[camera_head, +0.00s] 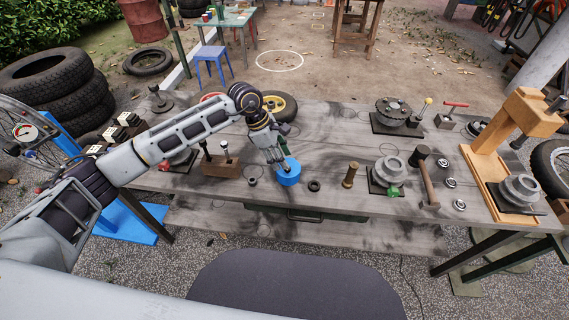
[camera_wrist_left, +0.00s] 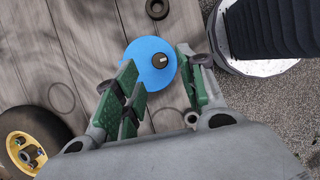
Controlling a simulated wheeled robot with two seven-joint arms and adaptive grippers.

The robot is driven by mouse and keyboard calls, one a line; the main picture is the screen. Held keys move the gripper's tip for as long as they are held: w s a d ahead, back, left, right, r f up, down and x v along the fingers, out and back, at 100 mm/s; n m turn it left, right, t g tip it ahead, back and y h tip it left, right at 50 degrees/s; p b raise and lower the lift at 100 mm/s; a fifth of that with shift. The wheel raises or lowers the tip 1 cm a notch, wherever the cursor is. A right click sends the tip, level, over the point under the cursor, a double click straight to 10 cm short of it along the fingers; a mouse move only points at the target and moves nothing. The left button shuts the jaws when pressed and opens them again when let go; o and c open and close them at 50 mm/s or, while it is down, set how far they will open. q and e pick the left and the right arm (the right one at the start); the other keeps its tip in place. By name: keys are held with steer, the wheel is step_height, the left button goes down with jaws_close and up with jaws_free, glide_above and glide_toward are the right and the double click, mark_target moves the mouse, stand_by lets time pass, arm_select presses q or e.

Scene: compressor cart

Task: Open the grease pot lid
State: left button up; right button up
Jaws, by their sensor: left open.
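The grease pot, a round blue pot (camera_head: 289,175), stands on the grey wooden bench near its front edge. In the left wrist view its blue top (camera_wrist_left: 143,49) shows a small dark knob (camera_wrist_left: 159,61) with a pale mark. My left gripper (camera_head: 277,158) reaches down over the pot from behind and partly covers it. In the left wrist view the green-padded fingers (camera_wrist_left: 157,75) are apart, one at each side of the blue top, with nothing held between them. I cannot tell whether they touch the pot. My right gripper is not in view.
Dark rings (camera_head: 314,186) lie close beside the pot. A wooden block with upright tools (camera_head: 221,167) stands left, a brass cylinder (camera_head: 350,175) and a grey flanged part (camera_head: 389,172) right. A yellow-hubbed wheel (camera_head: 280,106) is behind. A drawer handle (camera_head: 305,217) is below the bench edge.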

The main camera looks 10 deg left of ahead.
arm_select(q)
steer(key=x, duration=0.3)
steer(key=shift+d+f, duration=0.15)
steer(key=shift+f, duration=0.2)
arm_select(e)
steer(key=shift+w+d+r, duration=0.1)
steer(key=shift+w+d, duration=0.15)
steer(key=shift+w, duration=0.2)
arm_select(q)
steer(key=shift+c, duration=0.3)
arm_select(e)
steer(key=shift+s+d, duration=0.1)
arm_select(q)
steer(key=c, duration=0.5)
jaws_close()
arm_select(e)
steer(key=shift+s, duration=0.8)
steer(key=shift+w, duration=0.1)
